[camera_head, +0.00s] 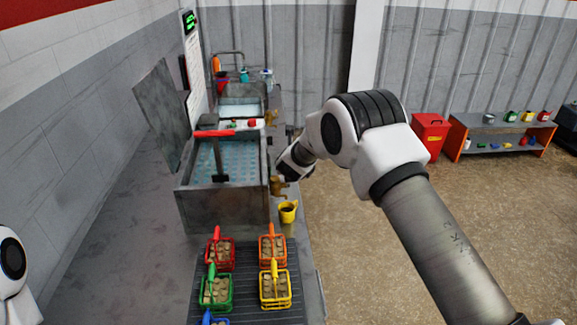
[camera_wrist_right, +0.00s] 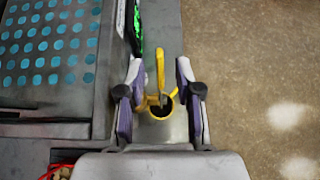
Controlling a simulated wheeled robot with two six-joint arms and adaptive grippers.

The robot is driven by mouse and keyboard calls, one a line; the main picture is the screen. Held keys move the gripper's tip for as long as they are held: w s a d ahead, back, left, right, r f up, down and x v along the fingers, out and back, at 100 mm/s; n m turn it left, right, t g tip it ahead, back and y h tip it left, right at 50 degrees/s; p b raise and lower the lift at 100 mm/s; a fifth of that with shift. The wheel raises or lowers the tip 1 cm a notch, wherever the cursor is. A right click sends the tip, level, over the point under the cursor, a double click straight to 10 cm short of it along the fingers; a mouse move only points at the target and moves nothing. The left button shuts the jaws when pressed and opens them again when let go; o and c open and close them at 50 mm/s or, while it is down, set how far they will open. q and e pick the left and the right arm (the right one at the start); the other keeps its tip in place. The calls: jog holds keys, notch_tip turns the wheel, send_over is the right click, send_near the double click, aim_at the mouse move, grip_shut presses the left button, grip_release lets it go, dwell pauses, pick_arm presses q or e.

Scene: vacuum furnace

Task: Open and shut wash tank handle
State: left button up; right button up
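The wash tank (camera_head: 223,207) is an open grey metal box with a blue perforated floor, left of centre in the head view. Its dotted floor also shows in the right wrist view (camera_wrist_right: 48,50). A brass tap-like fitting (camera_head: 279,188) sticks out of its right side, above a yellow cup (camera_head: 288,209). In the right wrist view, a thin upright yellow handle (camera_wrist_right: 160,70) stands between my right gripper's (camera_wrist_right: 160,68) spread fingers, with space on both sides. The yellow cup (camera_wrist_right: 161,110) is below it. My left gripper is out of view.
Red, orange, green and yellow baskets (camera_head: 275,289) of parts stand on a rack in front of the tank. A tilted grey lid (camera_head: 158,112) is at the tank's left. A red-handled tool (camera_head: 214,134) stands in the tank.

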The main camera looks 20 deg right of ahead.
jog(key=v, duration=0.8)
